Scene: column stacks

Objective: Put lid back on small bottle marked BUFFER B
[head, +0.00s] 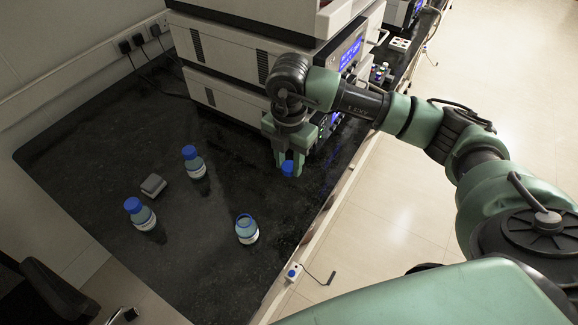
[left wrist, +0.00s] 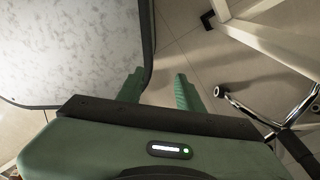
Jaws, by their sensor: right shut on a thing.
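My right gripper (head: 286,160) is shut on a blue lid (head: 288,168) and holds it above the dark bench, at the front of the stacked instruments. An open small bottle (head: 246,230) without a lid stands upright on the bench, below and to the left of the gripper. Its label is too small to read. Two more bottles with blue lids stand farther left, one at the back (head: 194,162) and one at the front (head: 140,214). My left gripper (left wrist: 160,82) shows only in the left wrist view, with its fingers apart and nothing between them.
Stacked column instruments (head: 235,55) stand at the back of the dark bench (head: 110,165). A small grey block (head: 153,185) lies between the capped bottles. The bench's front edge runs along the right. In the left wrist view, chair legs (left wrist: 265,115) stand on the floor.

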